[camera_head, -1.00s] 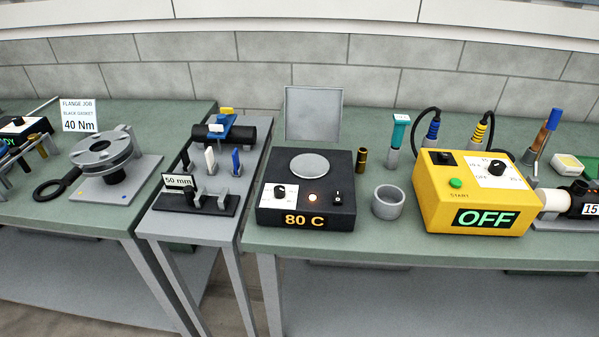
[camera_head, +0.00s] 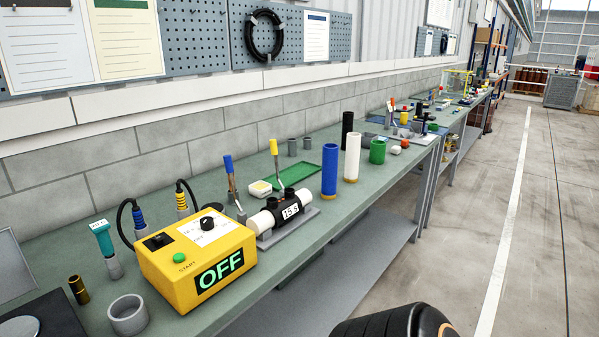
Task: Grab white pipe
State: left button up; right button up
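A white pipe (camera_head: 352,157) stands upright on the green bench top, near its front edge, right of the middle of the head view. Its base looks tan. A blue pipe (camera_head: 329,171) stands just left of it and a shorter green cylinder (camera_head: 377,151) just right of it. A black pipe (camera_head: 347,130) stands behind it. Another white pipe piece lies in the black coupler (camera_head: 288,208) marked 15 s. Neither of my grippers shows in the head view. A rounded black part of mine shows at the bottom edge.
A yellow box (camera_head: 198,258) reading OFF stands on the bench at the left. A green tray (camera_head: 294,176) lies behind the coupler. The floor (camera_head: 470,220) right of the bench is clear.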

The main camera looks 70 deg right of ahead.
aim_at(353, 142)
jog(key=z, duration=2.55)
jog(key=i+l+u, duration=0.15)
jog(key=u, duration=0.75)
jog(key=i+l+u, duration=0.15)
jog(key=l+u, duration=0.45)
jog(key=l, duration=0.25)
jog(key=i+l+u, duration=0.15)
jog(key=l, duration=0.75)
jog(key=l+u, duration=0.15)
jog(key=l, duration=0.8)
